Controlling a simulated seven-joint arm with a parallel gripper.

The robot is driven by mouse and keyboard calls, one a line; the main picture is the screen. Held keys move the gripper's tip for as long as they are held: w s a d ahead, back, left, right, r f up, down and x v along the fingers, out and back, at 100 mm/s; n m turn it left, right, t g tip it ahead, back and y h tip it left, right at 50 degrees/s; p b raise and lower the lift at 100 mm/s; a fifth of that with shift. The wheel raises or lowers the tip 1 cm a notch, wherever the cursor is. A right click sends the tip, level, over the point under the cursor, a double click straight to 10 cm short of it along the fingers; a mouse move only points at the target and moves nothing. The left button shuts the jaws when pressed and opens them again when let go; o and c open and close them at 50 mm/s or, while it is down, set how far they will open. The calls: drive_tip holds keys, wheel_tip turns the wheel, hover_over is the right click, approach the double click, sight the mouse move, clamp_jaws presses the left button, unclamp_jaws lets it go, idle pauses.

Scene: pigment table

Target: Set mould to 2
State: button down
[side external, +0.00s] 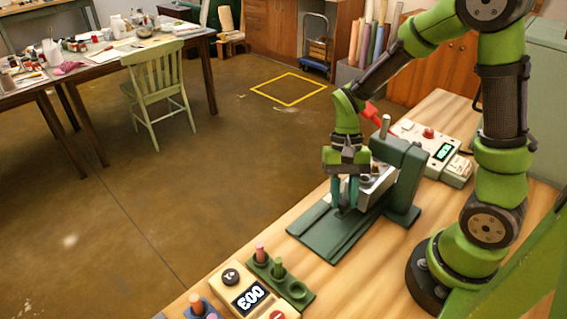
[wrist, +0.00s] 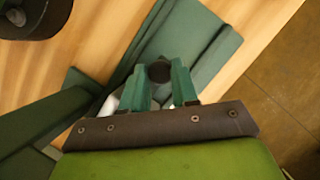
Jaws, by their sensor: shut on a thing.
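A green press stands on the wooden bench, with a long flat green base (side external: 330,235) and a green upright (side external: 404,180). A silver metal block (side external: 376,188), which may be the mould, sits on the base beside the upright. My gripper (side external: 344,204) points down over the base at the block's left side. In the wrist view its teal fingers (wrist: 159,80) stand on either side of a dark round knob (wrist: 159,71) and are closed on it. The block is mostly hidden by the gripper. No number marking on the press is readable.
A cream box with a lit display (side external: 248,298) and a green rack (side external: 298,289) with pegs stand at the front. Behind the press is a pale device with a green display (side external: 443,152) and red button. The upright is close to my gripper's right.

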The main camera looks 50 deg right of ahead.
drive_tip(key=c, duration=0.9)
unclamp_jaws()
drive_tip(key=shift+o, duration=0.2)
drive_tip(key=v, duration=1.7)
drive_tip(key=s+a+r+n+t+h, duration=0.1)
drive_tip(key=s+a+r+n+t, duration=0.2)
drive_tip(key=t, duration=0.7)
drive_tip(key=s+a+n, duration=0.2)
drive_tip(key=s+a, duration=0.1)
drive_tip(key=s, duration=0.1)
drive_tip(key=shift+a, duration=0.15)
